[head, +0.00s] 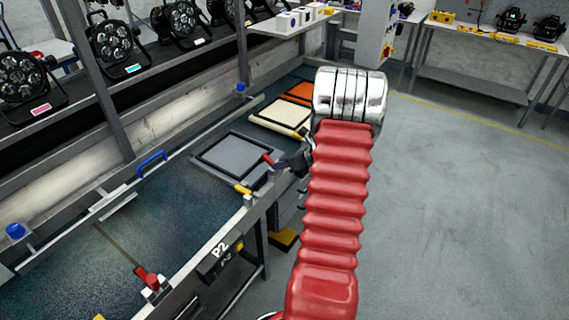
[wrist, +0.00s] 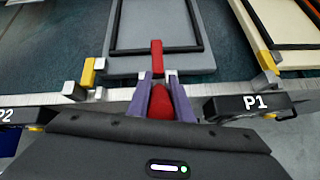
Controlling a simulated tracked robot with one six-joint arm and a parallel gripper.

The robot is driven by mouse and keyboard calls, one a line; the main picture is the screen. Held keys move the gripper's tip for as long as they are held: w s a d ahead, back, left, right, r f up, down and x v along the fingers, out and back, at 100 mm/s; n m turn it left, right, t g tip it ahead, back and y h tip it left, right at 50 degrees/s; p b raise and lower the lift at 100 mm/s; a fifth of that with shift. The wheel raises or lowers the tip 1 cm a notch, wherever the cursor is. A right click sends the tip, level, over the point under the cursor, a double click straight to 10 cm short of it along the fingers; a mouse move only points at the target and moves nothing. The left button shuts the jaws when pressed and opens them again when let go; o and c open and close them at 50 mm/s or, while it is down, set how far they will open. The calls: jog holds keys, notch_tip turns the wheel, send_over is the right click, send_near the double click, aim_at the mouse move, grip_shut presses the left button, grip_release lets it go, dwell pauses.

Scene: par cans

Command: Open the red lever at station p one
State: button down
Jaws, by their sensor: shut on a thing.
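The red lever (wrist: 161,102) of station P1 is between the two purple fingers of my gripper (wrist: 163,98) in the wrist view. The fingers are shut on its red end. A red upright part (wrist: 156,58) stands just beyond it, at the front edge of a grey panel (wrist: 190,62). The P1 sign (wrist: 255,103) is to the right of the fingers. In the head view my gripper (head: 294,162) is at the bench's front edge, partly hidden by my red arm. The red part (head: 268,159) shows beside it.
Yellow-topped stops (wrist: 88,72) and (head: 243,189) stand left of the lever. The P2 sign (head: 219,249) and another red lever (head: 147,279) are nearer on the bench (head: 180,215). Cream (head: 282,115) and orange (head: 303,92) panels lie beyond. The floor at right is clear.

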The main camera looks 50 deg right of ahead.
jog(key=shift+s+d, duration=0.1)
jog(key=shift+d, duration=0.05)
jog(key=c, duration=1.9)
grip_release()
jog(key=shift+c, duration=0.2)
jog(key=o, duration=0.4)
jog(key=shift+c, duration=0.2)
jog(key=v, duration=1.3)
jog(key=shift+s+r, duration=0.2)
jog(key=shift+s, duration=0.1)
